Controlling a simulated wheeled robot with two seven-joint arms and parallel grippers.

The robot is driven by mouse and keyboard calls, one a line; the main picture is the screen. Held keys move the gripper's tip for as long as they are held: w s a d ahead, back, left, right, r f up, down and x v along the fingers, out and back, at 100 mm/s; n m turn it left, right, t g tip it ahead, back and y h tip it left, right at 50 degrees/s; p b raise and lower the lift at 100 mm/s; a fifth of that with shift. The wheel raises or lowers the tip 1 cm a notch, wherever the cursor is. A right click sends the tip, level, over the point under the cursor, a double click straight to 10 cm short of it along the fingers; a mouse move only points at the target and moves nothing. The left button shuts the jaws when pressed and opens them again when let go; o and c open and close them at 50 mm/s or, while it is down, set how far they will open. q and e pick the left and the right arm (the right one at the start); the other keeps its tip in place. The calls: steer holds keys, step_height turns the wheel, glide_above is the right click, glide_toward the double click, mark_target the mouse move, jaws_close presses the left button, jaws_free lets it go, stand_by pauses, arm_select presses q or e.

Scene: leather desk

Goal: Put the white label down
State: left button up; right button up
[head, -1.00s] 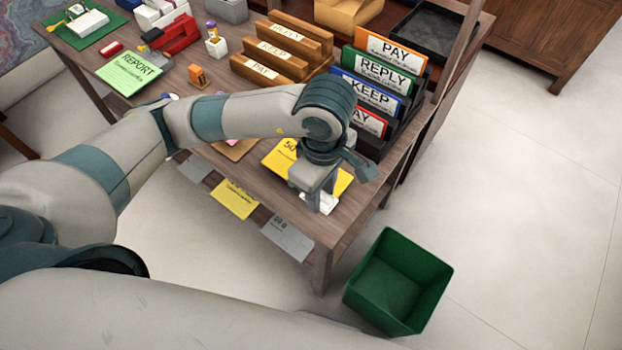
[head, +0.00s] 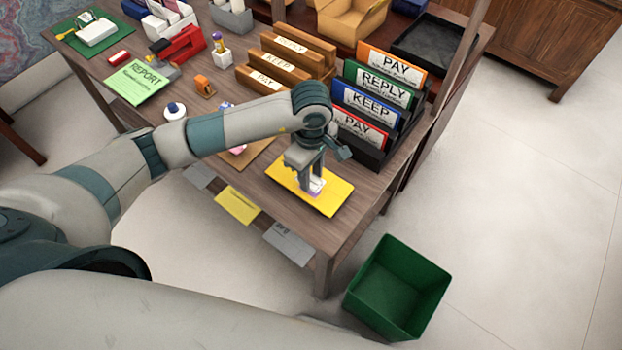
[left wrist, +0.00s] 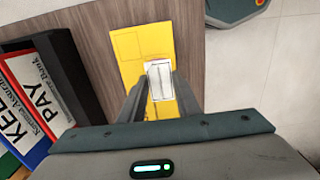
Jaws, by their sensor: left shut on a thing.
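The white label (head: 316,186) is between the fingertips of my left gripper (head: 310,184). In the left wrist view the label (left wrist: 159,80) shows as a small white rectangle between the two fingers, over a yellow envelope (left wrist: 129,45). In the head view the yellow envelope (head: 330,202) lies flat near the desk's front right corner. My left gripper points down over the middle of it, shut on the label. I cannot tell whether the label touches the envelope. A purple edge shows by the label. My right gripper is out of view.
A black sorter with folders marked PAY (head: 397,64), REPLY and KEEP stands behind the gripper. Wooden blocks with labels (head: 269,80) stand to its left. A green bin (head: 397,287) stands on the floor by the desk's front right corner.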

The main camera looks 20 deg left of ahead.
arm_select(q)
steer(key=shift+w+f, duration=0.1)
steer(key=shift+f, duration=0.1)
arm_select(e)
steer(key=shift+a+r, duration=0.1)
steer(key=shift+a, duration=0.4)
arm_select(q)
step_height(320, 180, down, 3)
steer(key=shift+f+p, duration=0.15)
steer(key=shift+p, duration=0.85)
steer(key=shift+f, duration=0.2)
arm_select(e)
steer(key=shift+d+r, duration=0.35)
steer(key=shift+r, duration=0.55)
arm_select(q)
steer(key=shift+f, duration=0.2)
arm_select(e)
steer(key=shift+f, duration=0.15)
